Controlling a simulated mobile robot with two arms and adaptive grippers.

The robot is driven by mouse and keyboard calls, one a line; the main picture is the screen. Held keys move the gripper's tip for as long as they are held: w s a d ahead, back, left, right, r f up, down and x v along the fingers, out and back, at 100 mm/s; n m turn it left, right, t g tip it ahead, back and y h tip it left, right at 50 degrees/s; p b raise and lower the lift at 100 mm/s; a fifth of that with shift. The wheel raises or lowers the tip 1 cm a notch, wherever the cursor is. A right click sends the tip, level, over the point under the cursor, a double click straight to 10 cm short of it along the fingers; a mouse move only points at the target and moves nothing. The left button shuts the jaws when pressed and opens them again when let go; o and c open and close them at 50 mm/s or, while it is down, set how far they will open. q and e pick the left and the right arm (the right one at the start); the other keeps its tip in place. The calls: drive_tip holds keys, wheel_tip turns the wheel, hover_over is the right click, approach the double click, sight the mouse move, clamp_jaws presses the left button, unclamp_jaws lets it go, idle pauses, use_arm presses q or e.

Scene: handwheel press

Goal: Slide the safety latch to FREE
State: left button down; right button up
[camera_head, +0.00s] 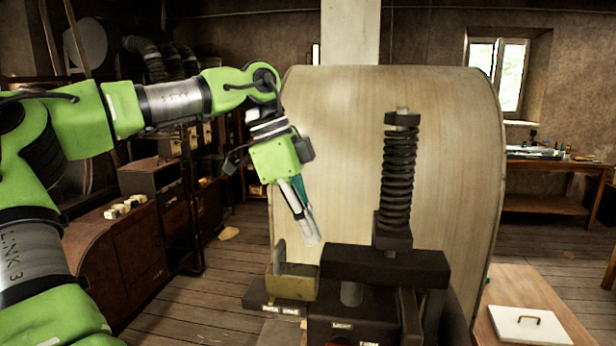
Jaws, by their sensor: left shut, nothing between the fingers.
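The dark press (385,265) stands right of centre, with a coiled spring on an upright post on top. Its front face carries a small label that seems to read LOCKED (342,325) and another, lower right, that seems to read FREE (370,343). A small reddish part shows at the bottom edge below the first label; I cannot tell whether it is the safety latch, whose position is unclear. My left gripper (309,236) is shut and empty, pointing down, above and left of the press. My right gripper is out of view.
A brass-coloured holder (292,283) with an upright plate sits left of the press, below my left gripper. A large curved pale wooden panel (345,150) stands behind. Cabinets line the left.

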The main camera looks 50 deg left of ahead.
use_arm(q)
drive_tip(key=b+v, duration=0.2)
drive_tip(key=v, duration=0.8)
drive_tip(key=shift+s+a, duration=0.2)
drive_tip(key=shift+a, duration=0.2)
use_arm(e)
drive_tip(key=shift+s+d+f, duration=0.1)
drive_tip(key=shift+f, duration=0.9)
